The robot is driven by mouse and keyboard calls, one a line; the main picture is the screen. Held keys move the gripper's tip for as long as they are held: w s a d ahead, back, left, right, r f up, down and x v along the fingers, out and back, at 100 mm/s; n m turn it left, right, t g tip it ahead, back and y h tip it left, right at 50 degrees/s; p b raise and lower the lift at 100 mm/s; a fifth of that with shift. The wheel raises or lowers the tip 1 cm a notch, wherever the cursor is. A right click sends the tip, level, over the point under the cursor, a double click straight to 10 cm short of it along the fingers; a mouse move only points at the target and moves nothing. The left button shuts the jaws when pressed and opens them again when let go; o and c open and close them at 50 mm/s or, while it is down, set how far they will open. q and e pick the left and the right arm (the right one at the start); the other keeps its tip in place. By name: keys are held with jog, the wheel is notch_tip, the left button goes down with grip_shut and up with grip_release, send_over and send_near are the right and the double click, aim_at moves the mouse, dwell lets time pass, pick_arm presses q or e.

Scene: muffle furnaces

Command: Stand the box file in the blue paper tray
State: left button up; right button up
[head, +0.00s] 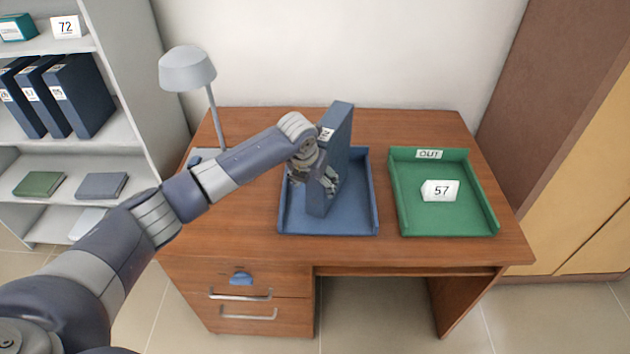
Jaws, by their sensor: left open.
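The blue box file (336,150) stands upright in the blue paper tray (357,222), with a white label near the top of its spine. The tray lies on the middle of the wooden desk. My left gripper (328,182) is open at the left side of the file, close beside its lower half. The arm hides part of the tray's left side, and I cannot tell whether the fingers touch the file. My right gripper is not in view.
A green tray (447,219) marked OUT holds a white card (440,190) reading 57, to the right. A grey lamp (188,70) stands at the desk's back left. A shelf (120,140) with several blue files is at the left. The desk's front left is clear.

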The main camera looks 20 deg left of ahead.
pick_arm(q)
jog(key=shift+r, duration=0.15)
jog(key=b+v, duration=0.1)
jog(key=v, duration=1)
jog(key=shift+s+r, duration=0.25)
jog(key=shift+r, duration=0.1)
